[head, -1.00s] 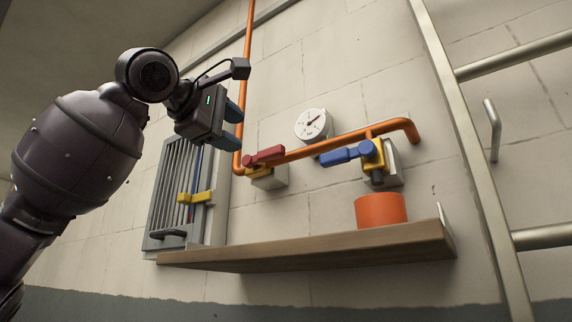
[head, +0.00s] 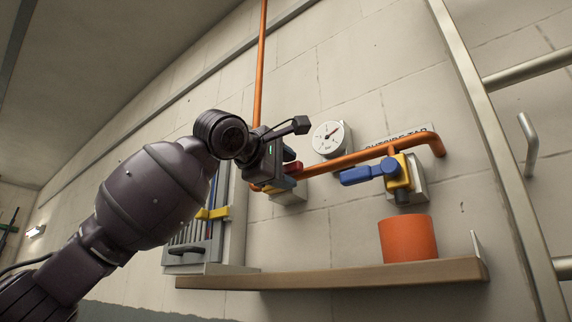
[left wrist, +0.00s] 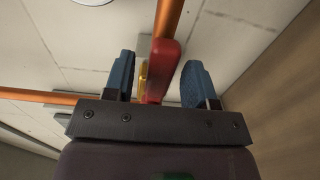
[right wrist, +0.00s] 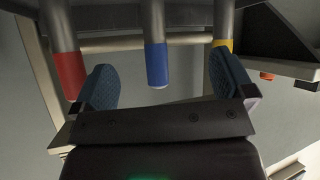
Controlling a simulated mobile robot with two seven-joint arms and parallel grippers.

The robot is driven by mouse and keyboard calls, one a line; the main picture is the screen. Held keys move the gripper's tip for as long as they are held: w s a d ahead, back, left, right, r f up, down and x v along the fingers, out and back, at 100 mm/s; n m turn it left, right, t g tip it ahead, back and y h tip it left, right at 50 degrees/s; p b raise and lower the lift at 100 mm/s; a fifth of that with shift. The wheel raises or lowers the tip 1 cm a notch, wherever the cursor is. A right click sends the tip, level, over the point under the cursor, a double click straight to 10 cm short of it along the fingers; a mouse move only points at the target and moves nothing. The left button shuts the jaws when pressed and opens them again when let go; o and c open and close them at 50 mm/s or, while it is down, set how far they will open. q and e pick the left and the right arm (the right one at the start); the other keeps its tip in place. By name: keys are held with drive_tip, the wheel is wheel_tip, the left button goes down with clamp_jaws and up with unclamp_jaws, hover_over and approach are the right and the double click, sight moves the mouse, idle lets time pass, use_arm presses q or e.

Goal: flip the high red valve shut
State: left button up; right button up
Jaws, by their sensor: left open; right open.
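The red valve handle (head: 293,167) sits on the orange pipe at the left and is partly hidden behind my left gripper (head: 280,172). In the left wrist view the red handle (left wrist: 163,68) lies roughly in line with the pipe, with a bit of the yellow valve body (left wrist: 143,80) beside it. My left gripper (left wrist: 158,80) is open, with the handle between its blue fingers and a gap visible on each side. My right gripper (right wrist: 160,90) is open and empty in the right wrist view.
A blue-handled valve (head: 368,173) on a yellow body is to the right, below a gauge (head: 331,137). A wooden shelf (head: 340,275) holds an orange pot (head: 407,238). A metal ladder (head: 490,150) stands right. Red, blue and yellow-banded tubes (right wrist: 156,60) are near my right gripper.

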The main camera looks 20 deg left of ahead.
use_arm(q)
drive_tip(key=shift+c, duration=0.5)
use_arm(e)
drive_tip(key=shift+r, duration=0.1)
use_arm(q)
clamp_jaws()
